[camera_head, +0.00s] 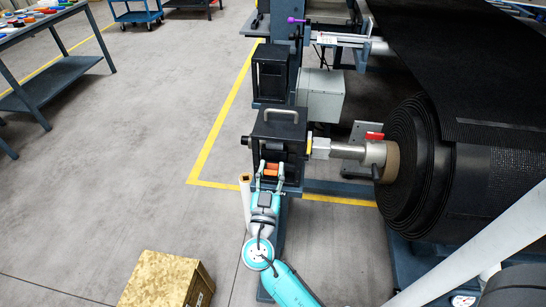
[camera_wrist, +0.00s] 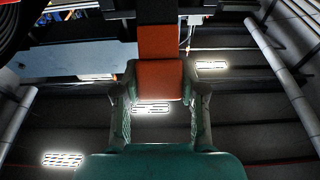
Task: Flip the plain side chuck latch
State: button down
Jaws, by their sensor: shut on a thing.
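The chuck is a black box (camera_head: 262,127) with a grey handle on top, on a dark blue stand. Its orange latch (camera_head: 271,169) is on the front face, low down. In the wrist view the latch (camera_wrist: 160,80) is an orange-red block between my two fingers, with a further orange strip above it. My gripper (camera_head: 269,175) reaches the chuck from the front and is shut on the latch, one finger on each side. The fingers (camera_wrist: 161,95) hide the latch's side edges in the wrist view.
A shaft (camera_head: 347,151) runs right from the chuck to a large black belt roll (camera_head: 420,170), with a red lever (camera_head: 375,136) near the roll. A golden box (camera_head: 160,279) stands on the floor at lower left. The floor on the left is mostly clear.

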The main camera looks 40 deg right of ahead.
jog(key=shift+s+a+f, duration=0.35)
jog(key=shift+a+f, duration=0.05)
jog(key=shift+f, duration=0.3)
jog(key=shift+s+a+f, duration=0.3)
jog(key=shift+a+f, duration=0.05)
jog(key=shift+f, duration=0.35)
jog(key=c, duration=0.6)
grip_release()
jog(key=shift+c, duration=0.2)
jog(key=shift+r, duration=0.15)
jog(key=shift+a, duration=0.1)
jog(key=v, duration=1.2)
